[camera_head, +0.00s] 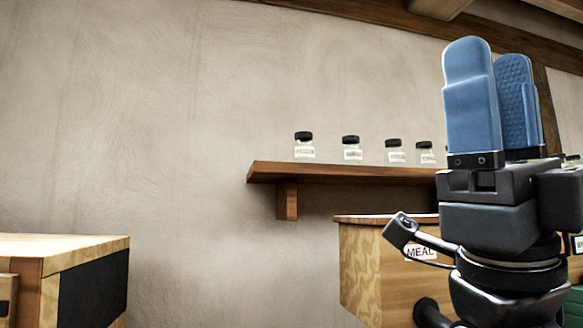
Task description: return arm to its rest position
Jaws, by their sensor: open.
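My gripper (506,98) stands upright at the right of the head view, its two blue padded fingers pointing up. The fingers are apart, with a narrow gap showing from this angle, and nothing shows between them. The dark wrist and a small camera on a stalk show below the fingers. My gripper hides part of the shelf and the wooden bin behind it. It does not appear to touch anything.
A wooden wall shelf (340,173) holds several small dark-lidded jars (304,150). Below it is a wooden bin (366,272) labelled MEAL. A wooden cabinet (85,248) with a dark panel stands at lower left. Bare plaster wall fills the left and middle.

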